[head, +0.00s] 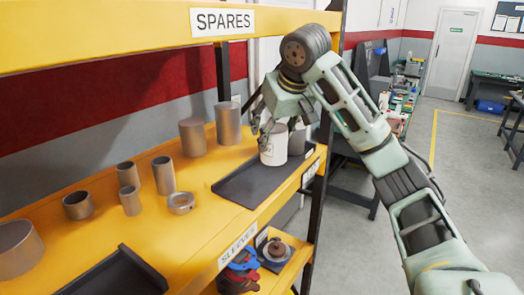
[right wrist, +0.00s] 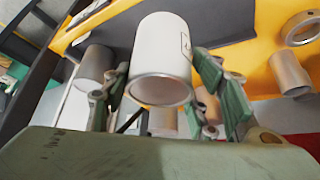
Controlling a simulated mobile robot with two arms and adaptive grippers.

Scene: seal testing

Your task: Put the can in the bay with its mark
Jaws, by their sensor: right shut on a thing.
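My right gripper (head: 262,125) is shut on a white can (head: 273,147) that carries a small printed mark on its side. In the right wrist view the can (right wrist: 163,45) sits between the fingers, its metal-rimmed end towards the camera and the mark near its right edge. The can is upright over the far part of a dark bay tray (head: 248,187) on the yellow shelf. I cannot tell whether its base touches the tray. My left gripper is not in view.
A grey cylinder (head: 298,139) stands just behind the can. Several metal cylinders and a ring (head: 181,203) stand on the shelf to the left. Another dark tray (head: 118,275) lies at the front left, near a SLEEVES label (head: 238,247). A SPARES beam (head: 222,22) crosses above.

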